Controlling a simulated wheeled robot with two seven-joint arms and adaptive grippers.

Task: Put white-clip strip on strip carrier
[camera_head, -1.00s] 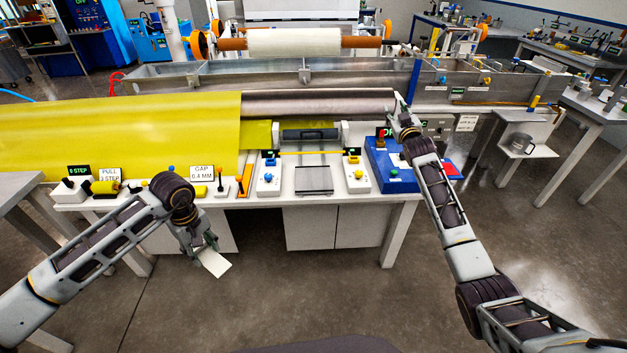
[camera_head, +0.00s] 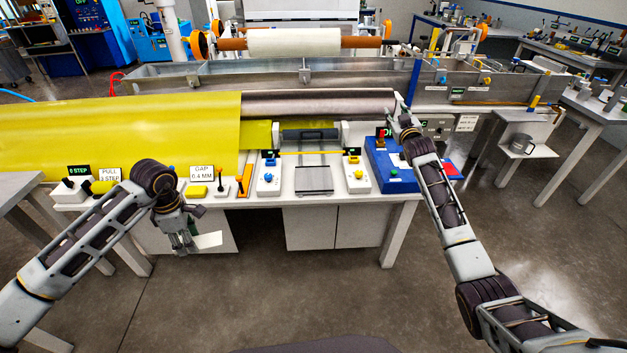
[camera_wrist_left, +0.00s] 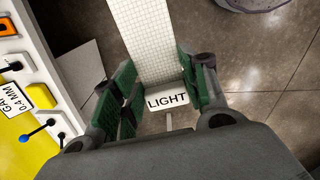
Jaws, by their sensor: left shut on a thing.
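The white strip (camera_head: 208,240) is held out in front of the bench, below its front edge. In the left wrist view it is a woven white band (camera_wrist_left: 150,40) with a white clip (camera_wrist_left: 168,101) marked LIGHT. My left gripper (camera_head: 188,246) is shut on the clip end; its green fingers (camera_wrist_left: 156,92) stand on both sides of the clip. A flat grey plate (camera_head: 314,180) lies at the bench front, right of the gripper; I cannot tell if it is the strip carrier. My right gripper (camera_head: 398,104) is by the dark roller's right end; its fingers are too small to read.
The white bench (camera_head: 290,201) holds control boxes with blue (camera_head: 269,178) and yellow (camera_head: 355,170) knobs beside the plate. Yellow sheet (camera_head: 100,130) covers its left side. A blue box (camera_head: 395,178) stands at right. The floor in front is clear.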

